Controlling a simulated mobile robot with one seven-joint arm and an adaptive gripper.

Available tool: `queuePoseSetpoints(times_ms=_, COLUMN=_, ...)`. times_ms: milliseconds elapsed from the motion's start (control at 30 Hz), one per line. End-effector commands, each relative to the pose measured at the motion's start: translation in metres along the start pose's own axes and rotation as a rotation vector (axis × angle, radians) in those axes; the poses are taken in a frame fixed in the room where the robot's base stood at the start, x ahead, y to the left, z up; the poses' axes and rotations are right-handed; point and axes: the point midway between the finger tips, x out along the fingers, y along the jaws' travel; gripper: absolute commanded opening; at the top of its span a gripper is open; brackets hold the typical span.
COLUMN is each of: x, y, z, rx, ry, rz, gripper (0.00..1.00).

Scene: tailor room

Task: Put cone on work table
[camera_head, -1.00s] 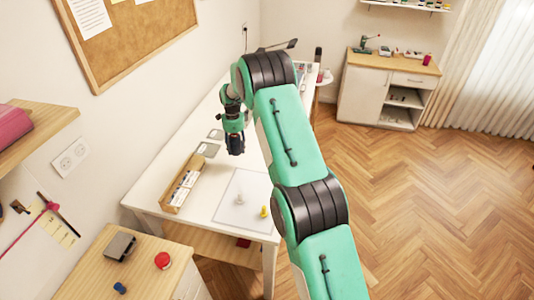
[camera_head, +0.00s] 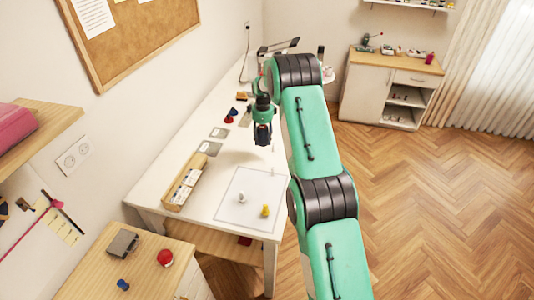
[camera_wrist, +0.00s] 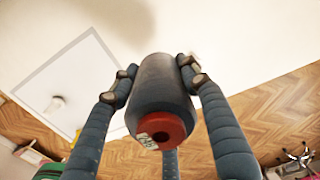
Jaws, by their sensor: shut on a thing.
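My gripper (camera_head: 263,138) hangs over the white work table (camera_head: 178,218) in the head view. In the wrist view my gripper (camera_wrist: 160,78) has its fingers closed around a dark grey-blue thread cone (camera_wrist: 162,95). The cone's red end with a small label faces the camera. The cone is above the table surface, apart from it. In the head view the cone is a small dark shape at the fingertips. A thin-lined rectangle (camera_head: 233,219) on the near part of the table bears a white cone (camera_head: 241,197) and a yellow one (camera_head: 265,210).
A wooden box of cards (camera_head: 184,182) and grey flat pieces (camera_head: 209,148) lie along the table's left side. Small red and blue items (camera_head: 231,115) stand farther back. A wooden cabinet (camera_head: 128,262) stands in front, with a red item (camera_head: 165,257) on top.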

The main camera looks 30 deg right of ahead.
Motion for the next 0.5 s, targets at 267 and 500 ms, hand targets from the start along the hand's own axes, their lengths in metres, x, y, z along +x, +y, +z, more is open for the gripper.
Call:
queuePoseSetpoints(times_ms=267, x=0.035, y=0.001, z=0.0, rx=0.0, ry=0.001, rz=0.003, gripper=0.15)
queuePoseSetpoints(times_ms=500, x=0.058, y=0.001, z=0.0, rx=0.0, ry=0.0, rz=0.0, gripper=0.15)
